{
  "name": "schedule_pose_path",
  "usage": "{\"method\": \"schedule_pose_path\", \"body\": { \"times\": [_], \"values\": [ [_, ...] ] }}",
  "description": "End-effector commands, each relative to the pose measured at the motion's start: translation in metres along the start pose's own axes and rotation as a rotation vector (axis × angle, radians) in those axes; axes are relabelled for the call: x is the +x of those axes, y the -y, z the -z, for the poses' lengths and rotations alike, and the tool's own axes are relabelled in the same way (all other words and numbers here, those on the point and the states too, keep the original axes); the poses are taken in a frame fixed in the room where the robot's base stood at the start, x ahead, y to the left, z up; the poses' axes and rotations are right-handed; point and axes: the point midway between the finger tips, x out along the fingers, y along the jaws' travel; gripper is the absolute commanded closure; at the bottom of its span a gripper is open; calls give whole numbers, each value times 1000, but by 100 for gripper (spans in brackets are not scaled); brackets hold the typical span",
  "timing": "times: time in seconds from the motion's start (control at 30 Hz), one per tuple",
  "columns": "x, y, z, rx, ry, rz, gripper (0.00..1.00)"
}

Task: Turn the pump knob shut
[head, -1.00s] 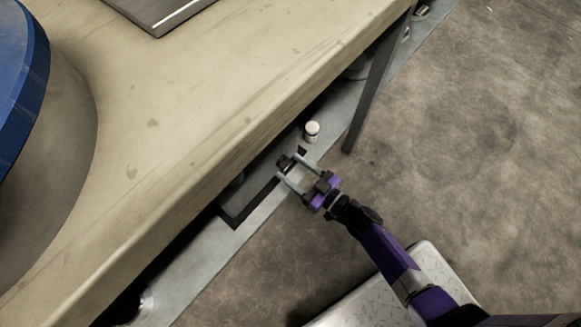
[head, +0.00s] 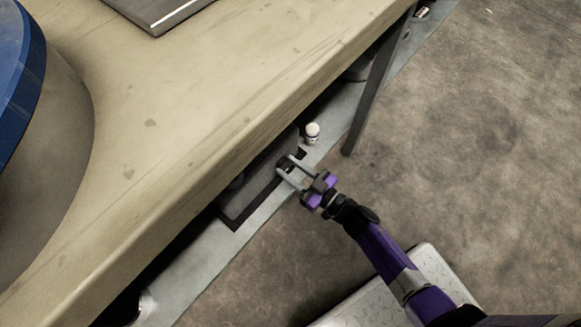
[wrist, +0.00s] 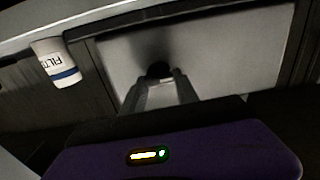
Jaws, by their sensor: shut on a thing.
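The pump knob (wrist: 158,69) is a small dark round knob on the front of a light grey panel (wrist: 225,50), seen in the wrist view. In the head view the knob (head: 284,162) shows as a dark spot under the table edge. My gripper (wrist: 160,78) is shut on the knob, with one finger on each side of it. In the head view my gripper (head: 289,169) reaches in under the table edge from the lower right. The fingertips and my own wrist hide part of the knob, and I cannot tell its turn angle.
The table (head: 200,130) overhangs the shelf. A dark table leg (head: 375,90) stands to the right. The floor (head: 480,170) is clear.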

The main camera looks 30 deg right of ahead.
Motion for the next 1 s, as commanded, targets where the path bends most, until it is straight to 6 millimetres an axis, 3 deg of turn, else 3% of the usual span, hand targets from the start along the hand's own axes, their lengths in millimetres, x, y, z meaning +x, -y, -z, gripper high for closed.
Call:
{"method": "schedule_pose_path", "body": {
  "times": [0.37, 1.0],
  "values": [
    [-1, 1, -2, -226, 0, 0, 100],
    [-1, 3, -4, -835, 1, 0, 100]
  ]
}}
